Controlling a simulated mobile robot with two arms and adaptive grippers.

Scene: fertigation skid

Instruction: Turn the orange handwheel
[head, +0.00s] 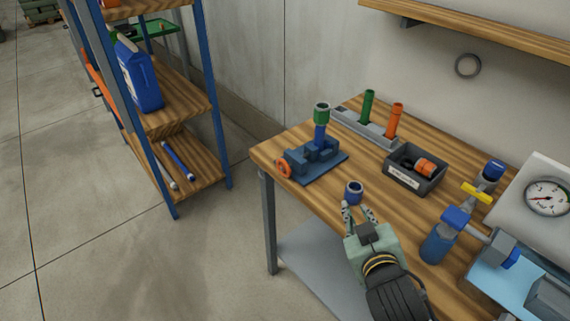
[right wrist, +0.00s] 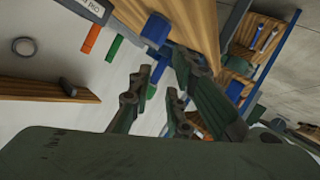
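The orange handwheel (head: 284,170) is on the left end of a blue vise-like fixture (head: 312,160), near the left edge of the wooden workbench (head: 290,145). The fixture holds an upright blue pipe with a green collar (head: 322,114). My right gripper (head: 359,210) is open, with its fingertips over the front of the bench, right of and nearer than the handwheel, and apart from it. Its spread fingers also show in the right wrist view (right wrist: 160,80), with nothing seen between them. I cannot make out the handwheel surely in that view. My left gripper is not in view.
Behind are a rack with green and orange tubes (head: 367,126) and a grey bin (head: 414,170). A valve assembly (head: 455,220) and gauge (head: 548,197) stand right.

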